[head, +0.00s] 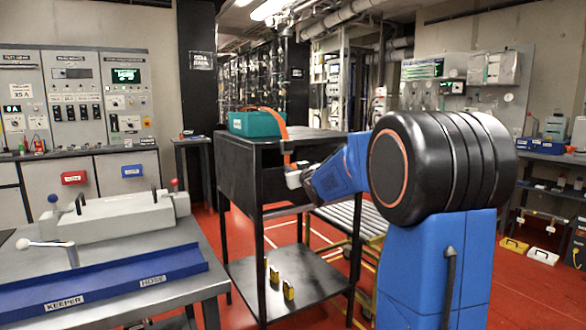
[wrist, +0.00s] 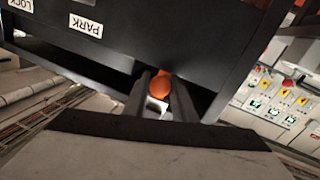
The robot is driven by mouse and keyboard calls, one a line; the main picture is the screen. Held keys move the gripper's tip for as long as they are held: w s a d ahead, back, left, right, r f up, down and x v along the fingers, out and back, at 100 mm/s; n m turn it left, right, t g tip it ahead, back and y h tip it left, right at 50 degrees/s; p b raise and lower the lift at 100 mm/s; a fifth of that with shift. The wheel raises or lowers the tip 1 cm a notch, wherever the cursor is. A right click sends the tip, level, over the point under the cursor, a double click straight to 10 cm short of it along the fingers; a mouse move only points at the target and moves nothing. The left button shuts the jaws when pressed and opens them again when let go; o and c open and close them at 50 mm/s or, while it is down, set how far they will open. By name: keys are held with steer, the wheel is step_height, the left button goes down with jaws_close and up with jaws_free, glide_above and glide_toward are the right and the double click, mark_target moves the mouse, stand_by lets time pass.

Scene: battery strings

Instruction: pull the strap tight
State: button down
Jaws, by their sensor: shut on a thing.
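An orange strap (head: 283,131) runs over the right end of a teal box (head: 252,125) and down past the edge of a black stand (head: 250,160). My gripper (head: 291,172) is at the stand's side, below its top, at the strap's lower part. In the wrist view, the dark fingers (wrist: 161,95) are shut on the orange strap (wrist: 158,81), beside the stand's black panel (wrist: 185,35). The strap's far side behind the box is hidden, and I cannot tell how tight it is.
The stand's lower shelf (head: 290,285) holds small yellow-and-black items. A grey workbench (head: 190,240) with a blue tray (head: 110,283) is at the left. A roller rack (head: 345,217) stands behind my arm. Red floor shows between them.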

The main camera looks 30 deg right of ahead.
step_height(320, 180, down, 7)
stand_by(0.3)
steer(key=c, duration=1.5)
jaws_free()
steer(key=shift+o, duration=0.2)
steer(key=s+a, duration=0.2)
steer(key=s, duration=1.5)
steer(key=shift+a, duration=0.4)
steer(key=shift+s, duration=0.1)
